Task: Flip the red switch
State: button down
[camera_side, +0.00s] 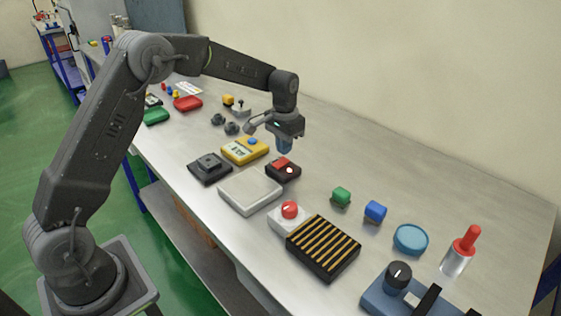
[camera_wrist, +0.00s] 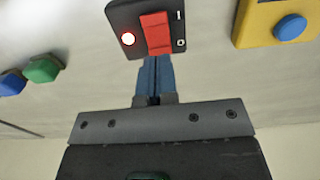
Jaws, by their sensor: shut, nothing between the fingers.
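The red switch (camera_wrist: 157,33) is a rocker set in a dark box, with I and O marks beside it and a lit round lamp at its other side. In the side view the switch box (camera_side: 283,170) sits on the table, right of the yellow device. My gripper (camera_side: 285,150) is shut and empty, pointing down just above and behind the switch. In the wrist view my gripper's blue fingertips (camera_wrist: 154,62) are together and overlap the near edge of the box. I cannot tell whether they touch it.
A yellow device (camera_side: 245,150) with a blue button stands close to the switch. A pale square plate (camera_side: 250,192), a red button on a white base (camera_side: 290,211) and a striped black block (camera_side: 323,247) lie in front. Green (camera_side: 341,196) and blue (camera_side: 375,211) blocks stand to the right.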

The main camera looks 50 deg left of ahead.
aim_at(284, 159)
jog(key=shift+f, duration=1.4)
dwell(0.9)
jog(key=shift+r, duration=3.55)
jog(key=s+d+r+t, duration=0.1)
jog(key=s+d+r, duration=0.1)
jog(key=s+r, duration=0.45)
jog(key=s+d+r+t, duration=0.25)
jog(key=s+r, duration=0.25)
jog(key=s, duration=0.3)
jog(key=s+d+f+t, duration=0.1)
jog(key=s, duration=0.7)
jog(key=s+d+t, duration=0.1)
jog(key=s, duration=0.8)
jog(key=shift+s+d+f, duration=0.25)
jog(key=shift+d+f, duration=0.1)
jog(key=shift+d, duration=0.05)
